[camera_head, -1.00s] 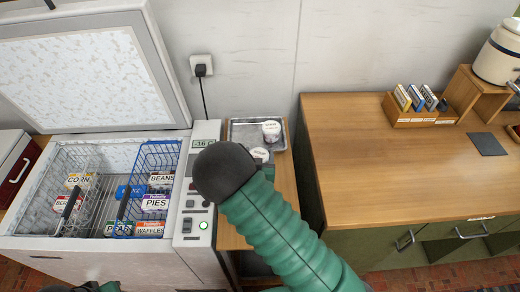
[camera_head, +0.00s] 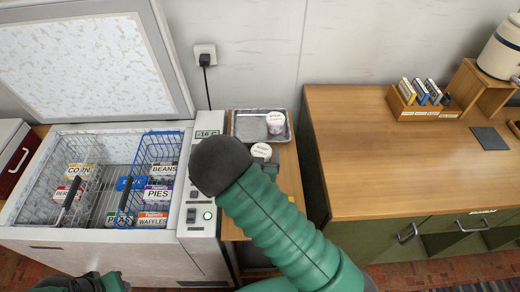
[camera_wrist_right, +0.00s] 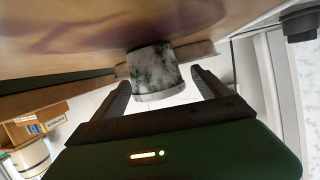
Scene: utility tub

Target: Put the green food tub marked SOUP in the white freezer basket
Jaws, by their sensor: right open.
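Two lidded tubs show in the head view. One white-lidded tub (camera_head: 276,122) stands in the metal tray; the other tub (camera_head: 261,151) is at the tray's near side, beside my right gripper (camera_head: 270,172). Their lid lettering is too small to read. In the right wrist view, a tub with mottled green-grey sides (camera_wrist_right: 152,70) is just ahead of and between the spread fingers of my right gripper (camera_wrist_right: 162,84), with no clear contact. The white wire basket (camera_head: 43,188) hangs at the left in the open freezer. My left gripper does not show; part of that arm is at bottom left.
The blue wire basket (camera_head: 158,142) beside it holds several packs, including PIES and WAFFLES. The white basket holds CORN and another pack. The freezer's control panel (camera_head: 198,215) stands between baskets and tray (camera_head: 243,128). The wooden counter (camera_head: 390,165) at right is mostly clear.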

